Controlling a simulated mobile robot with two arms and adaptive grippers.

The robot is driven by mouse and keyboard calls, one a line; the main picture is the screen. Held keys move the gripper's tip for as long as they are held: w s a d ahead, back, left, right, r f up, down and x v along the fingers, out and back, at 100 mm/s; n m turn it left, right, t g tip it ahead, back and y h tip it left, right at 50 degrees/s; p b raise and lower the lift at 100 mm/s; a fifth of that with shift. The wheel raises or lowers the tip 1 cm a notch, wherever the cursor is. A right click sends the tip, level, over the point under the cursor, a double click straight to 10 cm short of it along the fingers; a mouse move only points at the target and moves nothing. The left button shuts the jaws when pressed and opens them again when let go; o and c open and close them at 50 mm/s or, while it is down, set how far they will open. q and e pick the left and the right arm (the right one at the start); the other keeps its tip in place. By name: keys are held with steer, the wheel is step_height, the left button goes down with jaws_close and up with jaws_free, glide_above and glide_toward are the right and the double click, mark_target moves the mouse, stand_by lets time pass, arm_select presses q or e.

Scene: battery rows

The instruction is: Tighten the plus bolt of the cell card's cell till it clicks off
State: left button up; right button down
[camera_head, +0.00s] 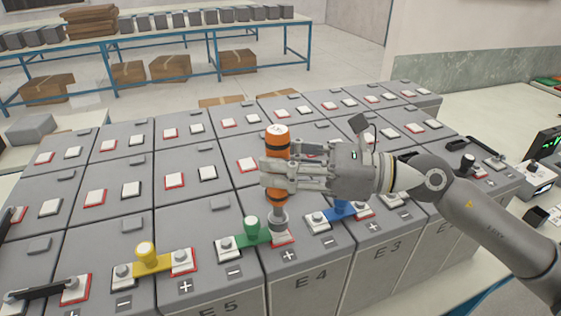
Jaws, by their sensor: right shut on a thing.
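My right gripper (270,176) comes in from the right and is shut on an orange tool with dark bands (277,138). The tool stands nearly upright, its grey socket end (278,222) over the red-edged plus terminal (284,239) of cell E4 (318,281). The socket hides the bolt there; I cannot tell whether it is seated. A green link (252,236) runs from the minus terminal of cell E5 (230,247) to this plus terminal. The cell card cannot be made out. My left gripper is not in view.
A blue link (341,210) lies right of the tool, a yellow link (147,261) to the left, a black link (40,291) at far left. Rows of grey cells with terminals surround the tool. A dark-handled item (468,162) lies right, beyond my arm. A blue-framed table (150,44) stands behind.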

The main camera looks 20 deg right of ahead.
mark_target(281, 143)
steer(key=shift+f+b, duration=0.3)
steer(key=shift+b, duration=0.05)
stand_by(0.5)
steer(key=shift+f+b, duration=0.2)
steer(key=shift+b, duration=0.7)
stand_by(1.5)
steer(key=shift+f+b, duration=0.2)
steer(key=shift+b, duration=0.25)
stand_by(0.9)
steer(key=shift+s+f, duration=0.1)
steer(key=shift+f, duration=0.05)
stand_by(1.1)
steer(key=shift+r+p, duration=1.9)
steer(key=shift+r, duration=0.85)
